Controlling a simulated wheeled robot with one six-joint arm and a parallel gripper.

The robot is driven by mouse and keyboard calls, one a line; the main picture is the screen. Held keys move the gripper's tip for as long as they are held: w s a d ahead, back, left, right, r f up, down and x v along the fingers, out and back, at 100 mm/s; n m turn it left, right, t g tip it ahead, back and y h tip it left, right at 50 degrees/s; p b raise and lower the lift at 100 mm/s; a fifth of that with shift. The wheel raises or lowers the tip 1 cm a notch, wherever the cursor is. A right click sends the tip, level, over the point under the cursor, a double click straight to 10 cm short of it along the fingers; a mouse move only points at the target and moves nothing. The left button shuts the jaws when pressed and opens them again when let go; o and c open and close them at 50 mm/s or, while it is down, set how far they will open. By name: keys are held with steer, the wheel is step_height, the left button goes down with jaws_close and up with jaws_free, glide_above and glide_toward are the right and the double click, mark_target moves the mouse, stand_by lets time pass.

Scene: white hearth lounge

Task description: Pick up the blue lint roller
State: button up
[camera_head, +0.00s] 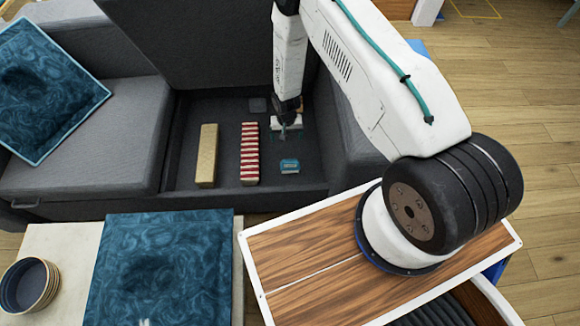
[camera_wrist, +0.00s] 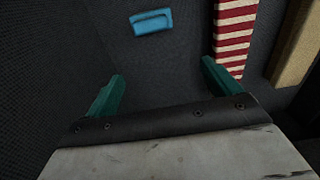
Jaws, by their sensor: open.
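A small blue object (camera_head: 289,166), which I take for the blue lint roller, lies on the dark floor of the sofa's open storage compartment. In the wrist view the blue object (camera_wrist: 151,21) is near the top edge, beyond the fingertips and apart from them. My gripper (camera_head: 285,131) reaches down into the compartment, behind the blue object in the head view. In the wrist view my gripper (camera_wrist: 162,72) has its two green fingers spread wide, with only dark floor between them.
A red-and-white striped item (camera_head: 249,154) and a tan block (camera_head: 207,155) lie left of the blue object. A small grey item (camera_head: 258,104) is farther back. Compartment walls and the raised seat panel (camera_head: 200,45) enclose the space. A wooden-topped surface (camera_head: 310,290) stands in front.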

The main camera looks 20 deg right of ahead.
glide_above(290, 161)
steer(key=f, duration=0.7)
steer(key=shift+w, duration=0.25)
step_height(290, 161, down, 8)
steer(key=shift+s+r, duration=0.1)
steer(key=shift+s, duration=0.05)
steer(key=c, duration=1.2)
steer(key=shift+r, duration=0.15)
step_height(290, 161, up, 10)
steer(key=shift+f, duration=0.1)
